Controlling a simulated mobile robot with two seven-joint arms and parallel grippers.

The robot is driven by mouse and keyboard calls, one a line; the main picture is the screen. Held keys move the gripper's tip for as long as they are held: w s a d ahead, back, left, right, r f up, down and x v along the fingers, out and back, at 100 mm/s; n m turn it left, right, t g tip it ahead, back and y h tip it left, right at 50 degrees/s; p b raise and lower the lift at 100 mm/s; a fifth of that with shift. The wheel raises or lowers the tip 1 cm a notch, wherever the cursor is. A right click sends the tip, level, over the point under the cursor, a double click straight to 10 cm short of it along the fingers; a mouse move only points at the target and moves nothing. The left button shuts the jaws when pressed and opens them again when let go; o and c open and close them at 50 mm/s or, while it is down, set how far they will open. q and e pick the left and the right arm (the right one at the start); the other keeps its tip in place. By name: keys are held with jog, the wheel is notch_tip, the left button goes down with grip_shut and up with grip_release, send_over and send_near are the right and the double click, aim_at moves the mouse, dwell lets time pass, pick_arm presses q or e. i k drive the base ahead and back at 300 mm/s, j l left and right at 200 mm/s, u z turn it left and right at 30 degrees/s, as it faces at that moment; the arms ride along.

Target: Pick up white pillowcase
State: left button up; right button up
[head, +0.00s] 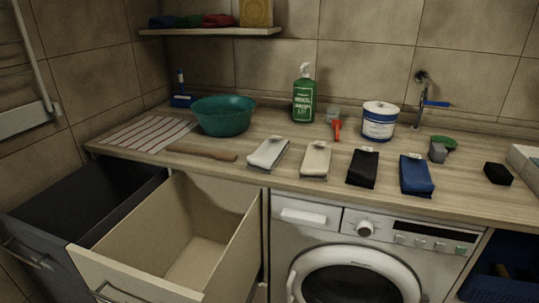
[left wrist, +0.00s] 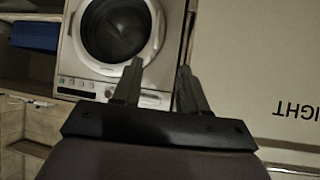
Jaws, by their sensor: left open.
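A folded white cloth (head: 268,153), which looks like the white pillowcase, lies on the wooden counter (head: 290,190) near its front edge in the head view. A folded cream cloth (head: 316,160) lies just right of it, a little apart. My left gripper (left wrist: 160,70) is open and empty in the left wrist view, in front of the washing machine; the pillowcase is not in that view. Neither gripper shows in the head view, and my right gripper is in no view.
Black (head: 363,168) and blue (head: 416,175) folded cloths lie further right. A green basin (head: 222,116), green bottle (head: 303,101) and white tub (head: 378,121) stand behind. A wooden stick (head: 201,152) lies left. Open cream (head: 122,248) and dark drawers (head: 45,205) jut out below; the washing machine (head: 356,270) is right.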

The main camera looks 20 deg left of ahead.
aim_at(264, 159)
jog(key=i+l, duration=0.15)
jog(key=l, duration=0.2)
jog(key=i+l, duration=0.1)
jog(key=l, duration=0.2)
jog(key=i+l+u, duration=0.1)
jog(key=l, duration=0.25)
jog(key=i+l, duration=0.15)
jog(key=l, duration=0.2)
jog(key=l+u, duration=0.1)
jog(key=u, duration=1.05)
